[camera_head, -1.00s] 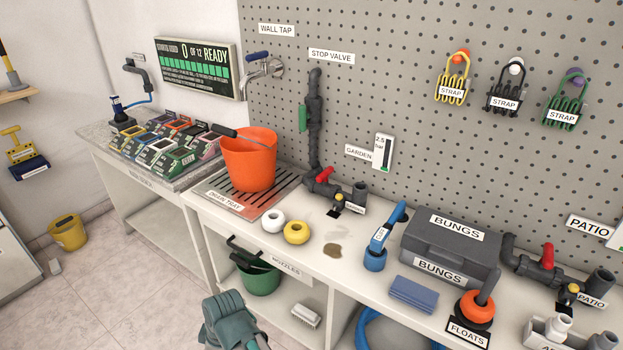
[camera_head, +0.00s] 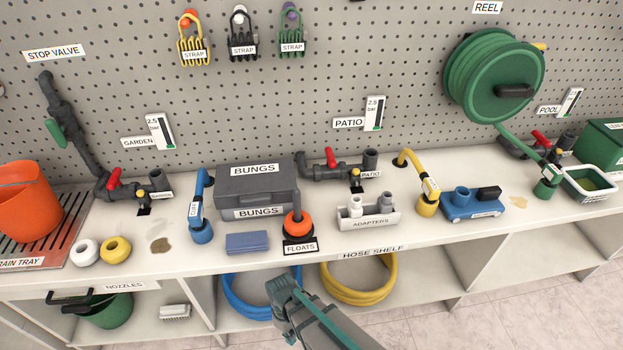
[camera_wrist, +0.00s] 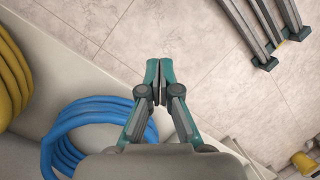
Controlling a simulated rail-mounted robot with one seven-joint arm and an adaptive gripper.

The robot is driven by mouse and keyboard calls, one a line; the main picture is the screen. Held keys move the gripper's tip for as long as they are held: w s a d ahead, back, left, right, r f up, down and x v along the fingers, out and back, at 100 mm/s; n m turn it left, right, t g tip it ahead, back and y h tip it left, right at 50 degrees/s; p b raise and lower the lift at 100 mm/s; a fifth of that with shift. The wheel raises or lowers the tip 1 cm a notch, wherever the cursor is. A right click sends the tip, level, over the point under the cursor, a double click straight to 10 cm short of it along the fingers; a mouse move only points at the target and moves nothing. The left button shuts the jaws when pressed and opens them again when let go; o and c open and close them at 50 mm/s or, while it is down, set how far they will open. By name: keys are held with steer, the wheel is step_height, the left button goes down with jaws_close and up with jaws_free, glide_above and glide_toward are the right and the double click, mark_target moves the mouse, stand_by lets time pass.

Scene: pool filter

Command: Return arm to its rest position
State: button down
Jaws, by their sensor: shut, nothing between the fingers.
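My gripper (camera_wrist: 159,84) shows in the wrist view with its two teal fingers together and nothing between them. It hangs over the tiled floor, beside the shelf unit. In the head view my arm reaches up from the bottom edge, in front of the hose shelf; the fingertips are hidden there. A coiled blue hose (camera_head: 259,292) lies on the lower shelf to the left of my arm, and a coiled yellow hose (camera_head: 358,283) lies behind and to the right. The blue hose also shows in the wrist view (camera_wrist: 85,128), apart from the fingers.
The white bench (camera_head: 330,242) carries a grey bungs box (camera_head: 259,188), a floats holder (camera_head: 297,229), an adapters tray (camera_head: 368,219) and pipe fittings. An orange bucket (camera_head: 27,200) stands at the left. The floor (camera_wrist: 196,62) below the fingers is bare tile.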

steer(key=s+d+m+g+p, duration=0.1)
steer(key=s+d+m, duration=0.2)
steer(key=d, duration=0.5)
steer(key=s+d+f+m+g+p, duration=0.1)
steer(key=s+d+m+p, duration=0.1)
steer(key=s+d+m, duration=0.2)
steer(key=s+d+f+m+g+y+p, duration=0.1)
steer(key=s+d+m, duration=0.3)
steer(key=s+d, duration=0.3)
steer(key=d, duration=0.5)
steer(key=shift+s+d+f+g, duration=0.15)
steer(key=shift+s+d+g, duration=0.15)
steer(key=shift+g, duration=0.1)
